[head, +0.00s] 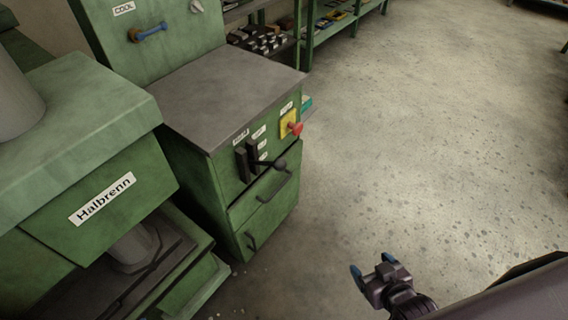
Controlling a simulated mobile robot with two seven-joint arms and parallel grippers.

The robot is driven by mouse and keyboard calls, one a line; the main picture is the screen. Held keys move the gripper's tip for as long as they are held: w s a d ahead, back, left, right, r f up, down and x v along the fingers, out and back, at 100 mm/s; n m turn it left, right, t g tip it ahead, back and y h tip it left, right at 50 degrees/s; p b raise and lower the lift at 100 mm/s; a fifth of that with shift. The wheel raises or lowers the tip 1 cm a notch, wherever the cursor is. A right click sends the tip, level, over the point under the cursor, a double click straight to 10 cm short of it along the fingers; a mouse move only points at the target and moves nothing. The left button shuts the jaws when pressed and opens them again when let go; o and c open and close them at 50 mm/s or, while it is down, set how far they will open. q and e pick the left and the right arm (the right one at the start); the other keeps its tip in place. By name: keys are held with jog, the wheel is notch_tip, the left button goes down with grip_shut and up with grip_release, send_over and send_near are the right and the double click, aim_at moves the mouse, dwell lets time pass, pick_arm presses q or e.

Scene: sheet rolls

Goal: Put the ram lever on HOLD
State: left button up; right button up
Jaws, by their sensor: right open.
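The ram lever (280,164) is a dark lever with a round black knob on the front of the green machine cabinet (205,180). It sticks out from a black slotted plate (246,160). Small white labels (262,144) stand beside the slot, too small to read for certain. The knob sits near the height of the lowest label. My right gripper (372,265) has blue fingertips, is open and empty, and is at lower right, well apart from the lever. My left gripper is not in view.
A red button on a yellow plate (287,124) sits right of the lever. Cabinet handles (276,188) lie below it. The Halbrenn press (85,160) stands at left, a blue-handled COOL valve (150,32) above. Shelves (325,30) stand behind. The floor at right is clear.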

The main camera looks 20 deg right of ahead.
jog(key=shift+c, duration=0.2)
jog(key=shift+w, duration=0.25)
jog(key=shift+c, duration=0.8)
jog(key=n+y+b, duration=1)
jog(key=y, duration=0.4)
send_near(279, 162)
jog(key=w+a, duration=0.2)
jog(key=w+a+f+b, duration=0.1)
jog(key=w+a, duration=0.1)
jog(key=w+a+f, duration=0.1)
jog(key=w+a, duration=0.1)
jog(key=shift+a+f, duration=0.15)
jog(key=shift+a, duration=0.1)
jog(key=shift+b+x, duration=0.3)
jog(key=shift+x, duration=0.55)
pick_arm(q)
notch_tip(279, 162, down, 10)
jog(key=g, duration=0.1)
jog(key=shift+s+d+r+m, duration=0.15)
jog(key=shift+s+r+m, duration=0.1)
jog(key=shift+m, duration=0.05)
